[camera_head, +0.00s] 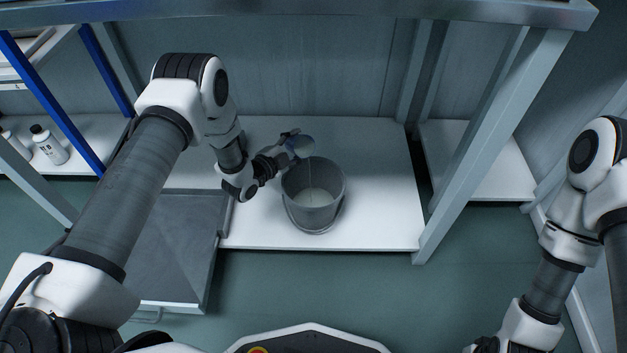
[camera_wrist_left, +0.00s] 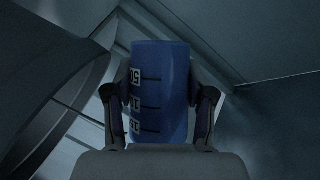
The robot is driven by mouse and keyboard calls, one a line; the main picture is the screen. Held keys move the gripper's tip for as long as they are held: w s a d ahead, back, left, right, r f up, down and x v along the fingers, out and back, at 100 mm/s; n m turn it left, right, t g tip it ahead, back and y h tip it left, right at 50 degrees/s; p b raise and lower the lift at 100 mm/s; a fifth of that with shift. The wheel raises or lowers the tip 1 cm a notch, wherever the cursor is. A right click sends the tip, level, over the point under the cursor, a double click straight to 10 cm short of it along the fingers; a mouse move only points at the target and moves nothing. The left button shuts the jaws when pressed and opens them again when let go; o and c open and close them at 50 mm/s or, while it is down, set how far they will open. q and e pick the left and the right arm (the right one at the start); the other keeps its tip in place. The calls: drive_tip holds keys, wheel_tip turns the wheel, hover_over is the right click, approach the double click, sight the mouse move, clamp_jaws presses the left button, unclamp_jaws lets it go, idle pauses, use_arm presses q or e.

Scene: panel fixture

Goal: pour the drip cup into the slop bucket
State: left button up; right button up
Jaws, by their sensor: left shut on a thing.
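The drip cup (camera_wrist_left: 160,95) is blue with black marks and numbers on white patches. My left gripper (camera_head: 284,147) is shut on it, with a finger on each side in the left wrist view (camera_wrist_left: 160,105). In the head view the cup (camera_head: 300,147) is small, above the back left rim of the slop bucket, and looks tilted towards it. The grey slop bucket (camera_head: 301,212) stands upright on the white shelf. A thin pale line shows inside it below the cup; I cannot tell if it is liquid. Only the dark base of my right gripper shows at the bottom edge; its fingers are out of frame.
The white shelf (camera_head: 385,190) is clear right of the bucket. A grey post (camera_head: 480,150) rises at its right end and a metal beam (camera_head: 330,10) crosses above. A white bottle (camera_head: 48,145) stands far left, behind a blue bar (camera_head: 50,100). A grey panel (camera_head: 175,245) lies left of the shelf.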

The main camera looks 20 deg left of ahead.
use_arm(q)
drive_tip(key=shift+r+m+t+b, duration=0.3)
drive_tip(key=shift+r+m+t, duration=0.15)
drive_tip(key=shift+m, duration=0.25)
idle(1.2)
drive_tip(key=shift+f+m+t+b, duration=0.3)
drive_tip(key=shift+m+t+b, duration=0.15)
drive_tip(key=shift+m+b, duration=0.4)
idle(1.2)
drive_tip(key=shift+s+d+r+m+t+p, duration=0.45)
drive_tip(key=shift+s+d+m, duration=0.1)
drive_tip(key=shift+s+d, duration=0.1)
idle(1.2)
drive_tip(key=shift+s+d+f+m, duration=0.15)
drive_tip(key=shift+f+m, duration=0.15)
drive_tip(key=shift+m, duration=0.5)
idle(0.9)
